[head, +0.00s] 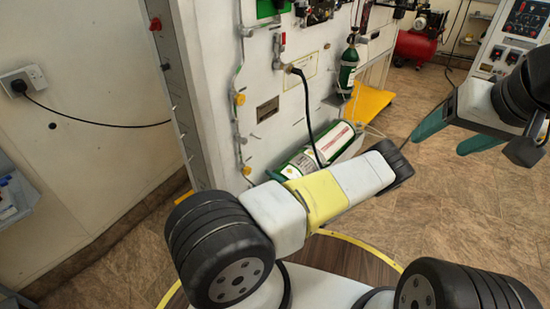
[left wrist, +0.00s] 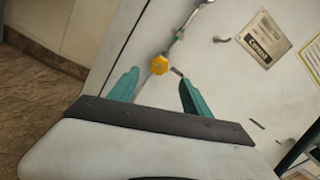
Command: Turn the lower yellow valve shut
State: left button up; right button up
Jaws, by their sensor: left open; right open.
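The lower yellow valve (head: 246,170) is on the left part of the white panel (head: 215,60), below the upper yellow valve (head: 239,98). In the left wrist view a yellow valve (left wrist: 158,65), apparently the lower one, shows just beyond and between the fingertips of my left gripper (left wrist: 158,82). Its teal fingers are open and empty, and I see no contact; the exact gap cannot be told. In the head view my left arm hides most of that gripper. My right gripper (head: 438,144) is open and empty at the right, away from the panel.
A green cylinder (head: 300,160) lies by the panel's foot, with a black hose (head: 308,110) hanging above it. A smaller green cylinder (head: 349,66) stands farther back near a yellow ramp (head: 370,102). The panel's left edge is close to the valves. Brown floor is open at right.

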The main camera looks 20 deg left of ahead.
aim_at(249, 172)
pick_arm(q)
jog(key=x, duration=0.7)
jog(key=shift+w+a+f, duration=0.1)
jog(key=shift+a, duration=0.2)
grip_shut()
